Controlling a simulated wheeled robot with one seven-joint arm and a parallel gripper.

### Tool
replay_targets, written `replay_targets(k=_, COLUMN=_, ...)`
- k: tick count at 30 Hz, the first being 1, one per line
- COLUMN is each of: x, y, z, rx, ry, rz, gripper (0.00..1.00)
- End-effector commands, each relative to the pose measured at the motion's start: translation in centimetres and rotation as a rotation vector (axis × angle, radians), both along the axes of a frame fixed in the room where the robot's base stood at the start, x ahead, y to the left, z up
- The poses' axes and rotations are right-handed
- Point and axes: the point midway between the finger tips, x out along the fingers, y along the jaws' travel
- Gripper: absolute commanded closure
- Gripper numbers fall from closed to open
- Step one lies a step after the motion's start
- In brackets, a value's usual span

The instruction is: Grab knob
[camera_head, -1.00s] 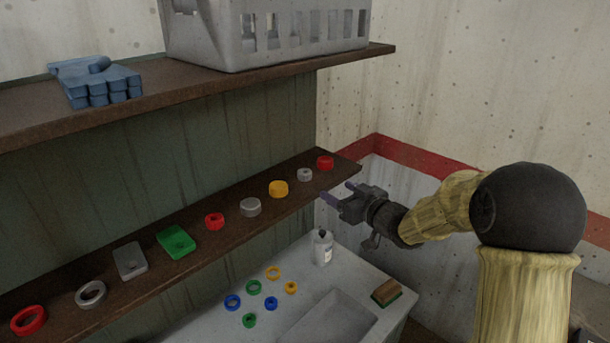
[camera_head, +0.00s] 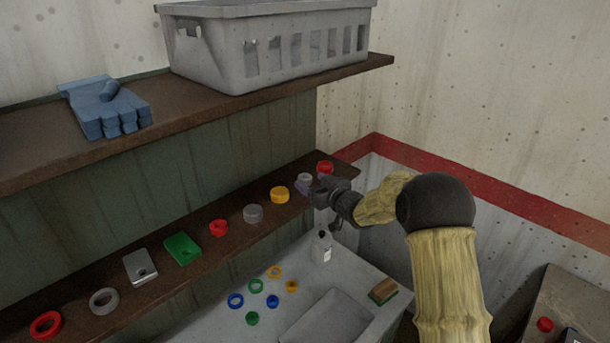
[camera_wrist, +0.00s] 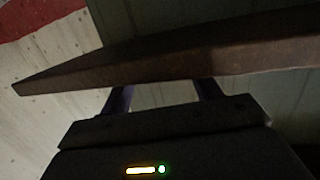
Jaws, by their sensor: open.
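A row of round and flat pieces lies on the lower shelf (camera_head: 70,300); I cannot tell which one is the knob. Toward its right end are a red round piece (camera_head: 325,168), a small grey ring (camera_head: 305,178) partly covered by my gripper, a yellow round piece (camera_head: 279,195), a grey round piece (camera_head: 253,214) and a red ring (camera_head: 219,228). My gripper (camera_head: 302,188) is open and empty at the shelf's front edge, close to the small grey ring. In the wrist view, the fingers (camera_wrist: 163,95) stand apart below the shelf board, which hides their tips. No round piece shows there.
An upper shelf (camera_head: 200,107) carries a grey crate (camera_head: 290,58) and blue gloves (camera_head: 106,106). Below, a sink counter (camera_head: 205,325) holds a bottle (camera_head: 321,247), a brush (camera_head: 383,291) and several coloured rings. A green plate (camera_head: 182,249) and a grey plate (camera_head: 139,267) lie further left.

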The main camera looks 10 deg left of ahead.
Motion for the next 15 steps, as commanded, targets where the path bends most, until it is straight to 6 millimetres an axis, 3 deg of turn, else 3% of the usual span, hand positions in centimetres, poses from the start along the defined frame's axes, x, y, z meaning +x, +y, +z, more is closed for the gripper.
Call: replay_targets(k=15, x=0.66, y=0.92, z=0.23, rx=-0.001, ry=0.001, rz=0.0, gripper=0.37)
